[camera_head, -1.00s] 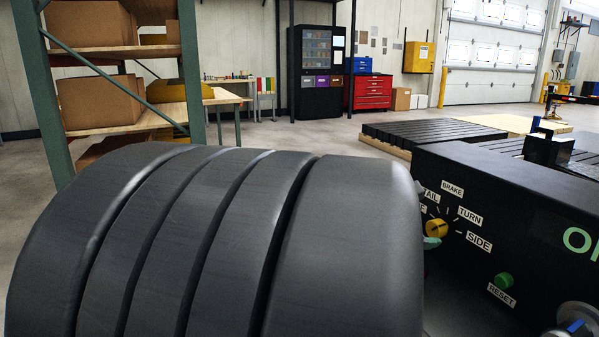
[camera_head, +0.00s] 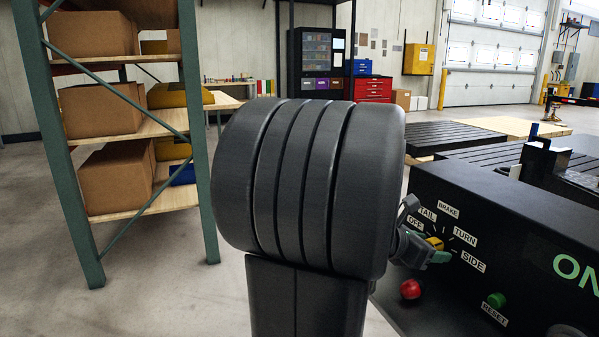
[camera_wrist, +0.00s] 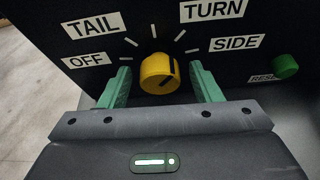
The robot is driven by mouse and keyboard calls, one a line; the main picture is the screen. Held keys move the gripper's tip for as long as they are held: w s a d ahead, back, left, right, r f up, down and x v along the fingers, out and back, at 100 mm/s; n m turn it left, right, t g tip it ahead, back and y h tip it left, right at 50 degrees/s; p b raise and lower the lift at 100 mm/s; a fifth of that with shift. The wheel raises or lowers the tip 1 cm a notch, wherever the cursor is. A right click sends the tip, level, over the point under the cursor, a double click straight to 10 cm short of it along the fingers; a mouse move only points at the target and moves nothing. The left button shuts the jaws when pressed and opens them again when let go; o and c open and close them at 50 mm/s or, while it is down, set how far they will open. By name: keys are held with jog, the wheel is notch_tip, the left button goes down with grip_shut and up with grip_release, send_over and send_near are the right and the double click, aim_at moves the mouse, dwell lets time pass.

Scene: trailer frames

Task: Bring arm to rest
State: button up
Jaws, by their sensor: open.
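The yellow rotary knob (camera_wrist: 160,74) sits on a black control panel (camera_wrist: 245,52), among the labels OFF, TAIL, TURN and SIDE in the wrist view. My gripper (camera_wrist: 164,80) is open, with one green finger on each side of the knob and visible gaps between. In the head view my gripper (camera_head: 437,250) is at the panel face, partly covering the knob (camera_head: 434,243). Whether the fingertips reach past the knob's front is hard to tell. My large black arm link stands left of the panel and hides part of the room.
A red button (camera_head: 410,289) and a green RESET button (camera_head: 497,300) are near the gripper. A shelf rack (camera_head: 150,129) with cardboard boxes stands at left. Open floor lies between the rack and my arm. A slatted black deck (camera_head: 440,136) is behind the panel.

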jog(key=n+g+p, duration=0.1)
jog(key=p, duration=0.2)
jog(key=n+g+h+p, duration=0.1)
jog(key=n+p, duration=0.1)
jog(key=p, duration=0.2)
jog(key=shift+w+a+r+n, duration=0.1)
jog(key=shift+w+r+n, duration=0.1)
jog(key=shift+n, duration=0.1)
jog(key=shift+w+f+n+g+h+p, duration=0.1)
jog(key=shift+f+n+g+h+p, duration=0.15)
jog(key=shift+n+g+h+p, duration=0.6)
jog(key=shift+n+y+p, duration=0.25)
jog(key=shift+n+p, duration=0.2)
jog(key=shift+p, duration=0.1)
